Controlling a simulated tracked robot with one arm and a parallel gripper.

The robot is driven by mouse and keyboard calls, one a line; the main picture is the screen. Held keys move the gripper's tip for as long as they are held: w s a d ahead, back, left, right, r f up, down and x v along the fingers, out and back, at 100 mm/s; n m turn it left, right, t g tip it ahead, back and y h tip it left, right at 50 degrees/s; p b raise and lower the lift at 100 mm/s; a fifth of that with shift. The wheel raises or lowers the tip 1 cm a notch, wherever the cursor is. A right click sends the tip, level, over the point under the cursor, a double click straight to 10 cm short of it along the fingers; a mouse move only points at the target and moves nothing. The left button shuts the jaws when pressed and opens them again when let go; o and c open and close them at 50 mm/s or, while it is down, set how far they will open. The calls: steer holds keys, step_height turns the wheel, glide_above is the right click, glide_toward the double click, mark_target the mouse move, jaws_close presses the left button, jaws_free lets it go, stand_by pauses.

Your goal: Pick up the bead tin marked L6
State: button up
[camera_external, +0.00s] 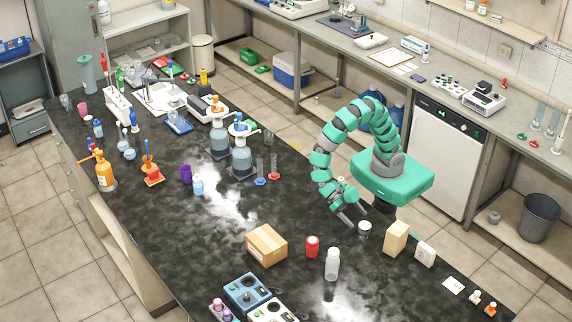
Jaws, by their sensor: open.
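No L6 marking is legible at this size, so I cannot tell for sure which thing is the bead tin. A short round pale tin (364,229) with a dark lower part stands on the black bench top (290,215). A red tin (312,247) stands to its left. My gripper (357,216) is open, angled down just above and to the left of the pale tin. Its fingers appear empty; I cannot tell whether they touch the tin.
A cardboard box (266,245) and a white bottle (332,264) stand left and in front. A tan block (397,238) and a white box (425,253) stand close on the right. Bottles and cylinders (260,165) crowd the bench farther back. Bare bench lies left of my gripper.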

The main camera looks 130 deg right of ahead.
mark_target(364, 224)
steer(key=shift+b+x, duration=0.3)
steer(key=shift+x, duration=1.85)
steer(key=shift+s+r, duration=0.15)
steer(key=c, duration=1.1)
